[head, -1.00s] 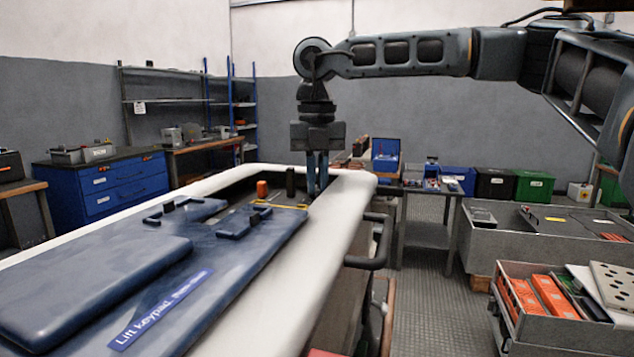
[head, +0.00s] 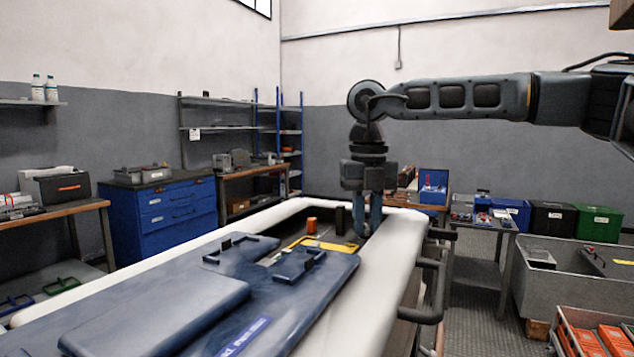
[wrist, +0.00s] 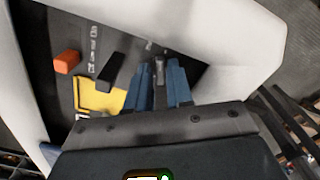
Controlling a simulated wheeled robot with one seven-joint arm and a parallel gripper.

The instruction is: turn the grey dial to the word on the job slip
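My gripper (head: 367,228) points straight down into the recess of the white-rimmed unit (head: 405,240). In the wrist view its two blue fingers (wrist: 160,68) stand apart, one on each side of a narrow grey piece (wrist: 159,70), which may be the grey dial's grip. Whether the fingers touch it is unclear. The dial's face and words are hidden or too small to read. Left of the fingers are a black upright handle (wrist: 110,70) and an orange block (wrist: 67,62). A yellow plate (wrist: 98,96) lies below them. I cannot make out a job slip.
A blue cover (head: 200,310) with black handles and a label lies over the unit's near part. Dark rails (head: 432,285) stick out on its right side. A blue drawer cabinet (head: 165,210) and benches line the back left.

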